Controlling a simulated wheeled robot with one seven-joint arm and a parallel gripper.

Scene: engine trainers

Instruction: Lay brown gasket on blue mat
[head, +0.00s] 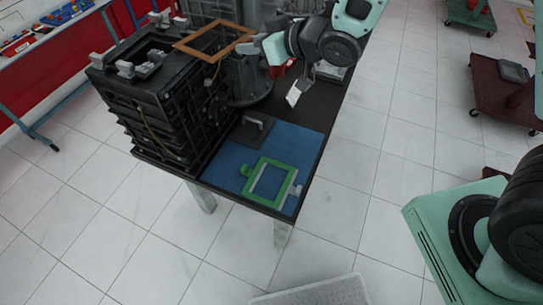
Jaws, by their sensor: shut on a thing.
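The brown gasket (213,40) is a thin rectangular frame in the head view. It is held up near the top of the black engine block, by its right edge. My gripper (250,45) is shut on that edge. The blue mat (228,160) lies on the near end of the dark table, below and to the right of the gasket. The gasket is apart from the mat. A green frame-shaped piece (249,190) lies on the mat, with a grey part at its right side.
The black engine block (150,105) stands left of the mat, with grey fittings on top. A dark bracket-like part (252,128) is at the mat's back edge. A white card-like item (298,91) lies behind the mat.

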